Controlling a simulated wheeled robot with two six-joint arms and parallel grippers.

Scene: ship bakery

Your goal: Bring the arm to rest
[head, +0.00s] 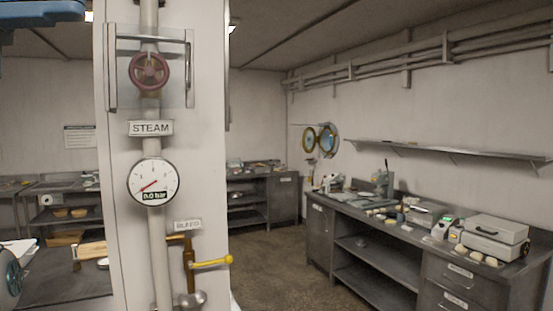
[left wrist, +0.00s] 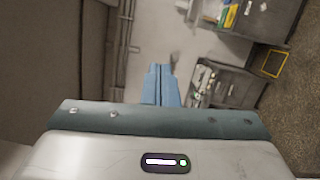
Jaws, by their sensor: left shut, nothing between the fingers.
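My left gripper (left wrist: 159,85) shows in the left wrist view, with its two blue fingers pressed together and nothing between them. It is in the air, apart from any surface. In the head view, a blue part at the top left corner looks like part of my arm; the fingertips cannot be made out there. My right gripper is in neither view.
A white column with a steam pipe stands close in front, bearing a red valve wheel (head: 149,71), a pressure gauge (head: 153,182) and a yellow-handled bleed valve (head: 211,262). A cluttered steel counter (head: 328,203) runs along the right wall. Open floor (head: 285,262) lies between.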

